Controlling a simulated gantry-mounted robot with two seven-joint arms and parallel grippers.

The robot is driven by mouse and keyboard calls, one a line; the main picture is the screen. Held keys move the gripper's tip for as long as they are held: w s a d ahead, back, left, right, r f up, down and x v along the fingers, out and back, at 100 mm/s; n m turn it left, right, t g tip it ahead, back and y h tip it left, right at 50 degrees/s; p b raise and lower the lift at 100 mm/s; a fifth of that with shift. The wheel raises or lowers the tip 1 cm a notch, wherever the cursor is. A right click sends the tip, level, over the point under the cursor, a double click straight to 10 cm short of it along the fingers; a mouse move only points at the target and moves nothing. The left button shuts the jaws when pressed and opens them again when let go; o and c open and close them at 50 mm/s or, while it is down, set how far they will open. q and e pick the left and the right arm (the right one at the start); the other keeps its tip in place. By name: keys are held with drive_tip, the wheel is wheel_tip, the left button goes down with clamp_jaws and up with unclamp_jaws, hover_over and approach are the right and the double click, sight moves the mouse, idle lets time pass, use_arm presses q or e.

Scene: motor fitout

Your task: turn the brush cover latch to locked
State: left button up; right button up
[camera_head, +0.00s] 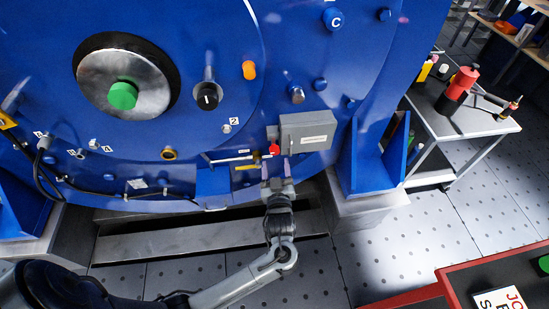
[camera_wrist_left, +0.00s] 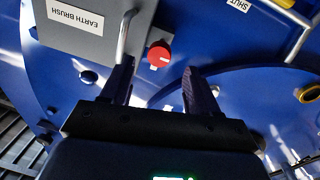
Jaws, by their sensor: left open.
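The brush cover is a grey box (camera_head: 307,131) on the blue motor housing. In the left wrist view the box (camera_wrist_left: 85,32) bears an "EARTH BRUSH" label. The latch is a round red knob (camera_head: 274,149) beside the box's left edge. In the left wrist view the red knob (camera_wrist_left: 160,54) shows a small white mark on its face. My left gripper (camera_head: 276,165) is open just below the knob. In the left wrist view its fingertips (camera_wrist_left: 159,68) stand either side of the knob's lower edge, with no clear contact. My right gripper is out of view.
A bent metal handle (camera_wrist_left: 124,38) on the box lies close to one fingertip. A thin horizontal bar (camera_head: 232,159) and a yellow part (camera_head: 246,167) are left of the knob. A blue bracket (camera_head: 372,158) stands at the right. A tool cart (camera_head: 450,125) is farther right.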

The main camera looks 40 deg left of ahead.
sight(275, 153)
use_arm(q)
drive_tip(key=b+x, duration=0.1)
drive_tip(key=x, duration=0.3)
drive_tip(key=shift+w+a, duration=0.35)
